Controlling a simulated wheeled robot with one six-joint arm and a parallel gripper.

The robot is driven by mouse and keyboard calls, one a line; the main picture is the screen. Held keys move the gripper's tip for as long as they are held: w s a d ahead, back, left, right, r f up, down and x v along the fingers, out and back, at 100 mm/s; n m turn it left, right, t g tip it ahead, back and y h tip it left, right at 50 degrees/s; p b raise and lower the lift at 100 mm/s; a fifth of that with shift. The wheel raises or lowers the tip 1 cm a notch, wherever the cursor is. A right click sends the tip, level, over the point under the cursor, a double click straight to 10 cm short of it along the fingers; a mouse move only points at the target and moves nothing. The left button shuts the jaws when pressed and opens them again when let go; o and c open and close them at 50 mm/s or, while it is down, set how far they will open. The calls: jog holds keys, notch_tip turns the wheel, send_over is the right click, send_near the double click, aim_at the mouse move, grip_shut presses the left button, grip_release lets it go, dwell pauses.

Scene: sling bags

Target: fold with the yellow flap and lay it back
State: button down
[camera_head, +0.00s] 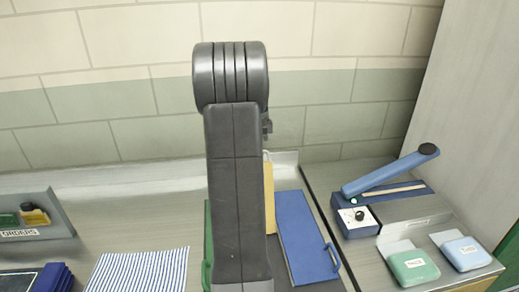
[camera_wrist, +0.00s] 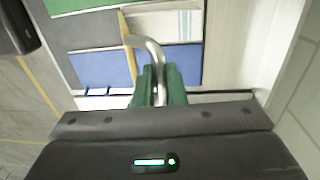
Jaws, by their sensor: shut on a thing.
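The yellow flap (camera_head: 268,195) stands steeply raised behind my arm in the head view. In the wrist view it shows edge-on as a thin yellow strip (camera_wrist: 124,22). A pale grey curved handle (camera_wrist: 150,46) arches from that strip down between my gripper's green fingers. My gripper (camera_wrist: 160,88) is shut on this handle. A blue panel (camera_head: 304,235) with a blue handle lies flat to the right of the flap, and a green panel (camera_head: 208,245) shows to the left. My arm hides the gripper and most of the middle in the head view.
A blue-and-white striped cloth (camera_head: 140,270) lies at left, beside an ORDERS tray (camera_head: 32,214). At right stand a device with a blue lever (camera_head: 390,171), a green-lidded box (camera_head: 412,265) and a blue-lidded box (camera_head: 465,252). A tiled wall (camera_head: 120,95) closes the back.

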jog(key=shift+f, duration=0.15)
jog(key=c, duration=1.5)
grip_release()
jog(key=shift+w+a, duration=0.1)
jog(key=r, duration=0.9)
jog(key=w+r+b, duration=0.1)
jog(key=r, duration=0.4)
